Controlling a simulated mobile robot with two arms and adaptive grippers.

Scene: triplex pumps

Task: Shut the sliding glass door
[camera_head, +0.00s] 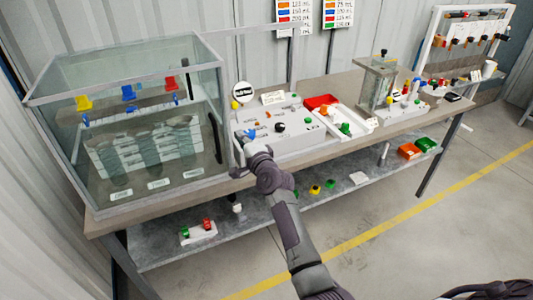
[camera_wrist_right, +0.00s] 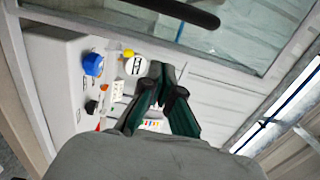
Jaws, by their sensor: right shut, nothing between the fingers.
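The glass case (camera_head: 150,195) stands at the left end of the bench. A light-framed panel (camera_head: 265,27) reaches out to the right from the case, behind the control box; it looks like the sliding door, drawn partly out, though I cannot tell for certain. My right gripper (camera_head: 243,153) is beside the case's right front edge, in front of the control box. In the right wrist view, my right gripper (camera_wrist_right: 167,80) is shut and empty, with its fingertips apart from a glass pane (camera_wrist_right: 245,35) and its dark bar handle (camera_wrist_right: 180,12). My left gripper is out of view.
The control box (camera_head: 290,133) with knobs stands right of the case. A white tray with a red bin (camera_head: 323,102), a small clear column (camera_head: 376,85) and a tool rack (camera_head: 470,40) follow to the right. The lower shelf holds small coloured parts. The floor in front is open.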

